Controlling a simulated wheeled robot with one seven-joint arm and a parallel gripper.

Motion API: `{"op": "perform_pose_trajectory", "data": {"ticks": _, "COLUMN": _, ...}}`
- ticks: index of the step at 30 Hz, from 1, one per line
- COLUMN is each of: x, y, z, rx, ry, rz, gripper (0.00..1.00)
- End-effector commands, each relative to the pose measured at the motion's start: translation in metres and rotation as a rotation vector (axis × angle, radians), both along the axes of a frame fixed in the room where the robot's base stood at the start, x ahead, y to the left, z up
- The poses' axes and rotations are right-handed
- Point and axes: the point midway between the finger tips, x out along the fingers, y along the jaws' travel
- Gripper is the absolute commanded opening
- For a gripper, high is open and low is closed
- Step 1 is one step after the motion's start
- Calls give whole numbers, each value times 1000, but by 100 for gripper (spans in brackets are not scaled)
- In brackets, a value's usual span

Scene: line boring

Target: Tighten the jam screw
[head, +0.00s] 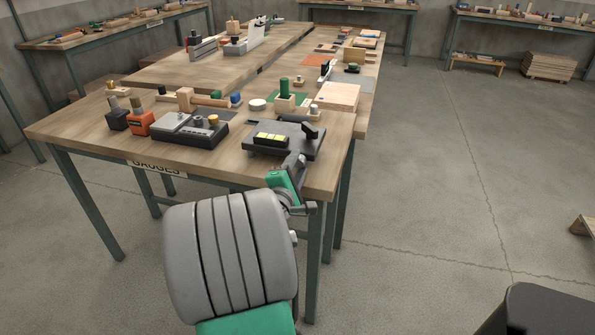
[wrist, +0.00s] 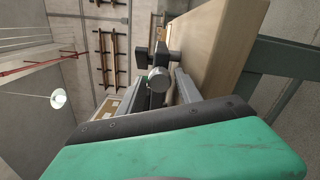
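A round grey screw head (wrist: 158,79), which looks like the jam screw, faces me in the wrist view on a dark fitting (wrist: 166,55). In the head view the dark fixture plate (head: 262,147) with yellow blocks (head: 270,139) and a black clamp-like part (head: 311,130) sits at the table's front right; the screw cannot be made out there. My gripper (head: 296,163) is at the table's front edge, close to the plate. In the wrist view a grey finger (wrist: 186,86) stands right of the screw head, with a gap between. The fingers look apart; contact with the screw is not visible.
The wooden table (head: 200,165) holds a grey-black gauge box (head: 190,130), an orange block (head: 139,123), a green cylinder on a wooden block (head: 285,89) and a pale wooden board (head: 338,96). The table edge (wrist: 222,45) is close in the wrist view.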

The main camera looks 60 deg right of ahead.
Motion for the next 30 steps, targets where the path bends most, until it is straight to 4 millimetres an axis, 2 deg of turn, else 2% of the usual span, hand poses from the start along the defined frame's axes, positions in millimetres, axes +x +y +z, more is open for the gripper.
{"op": "perform_pose_trajectory", "data": {"ticks": 3, "x": 0, "y": 0, "z": 1, "rx": 0, "ry": 2, "rz": -1, "gripper": 50}}
{"op": "perform_pose_trajectory", "data": {"ticks": 14, "x": -1, "y": 3, "z": -1, "rx": 1, "ry": 6, "rz": -1, "gripper": 50}}
{"op": "perform_pose_trajectory", "data": {"ticks": 24, "x": -7, "y": 58, "z": -1, "rx": 0, "ry": 5, "rz": 5, "gripper": 50}}
{"op": "perform_pose_trajectory", "data": {"ticks": 27, "x": -10, "y": 68, "z": -1, "rx": 0, "ry": 5, "rz": 3, "gripper": 50}}
{"op": "perform_pose_trajectory", "data": {"ticks": 30, "x": -11, "y": 70, "z": 0, "rx": 0, "ry": 5, "rz": 0, "gripper": 50}}
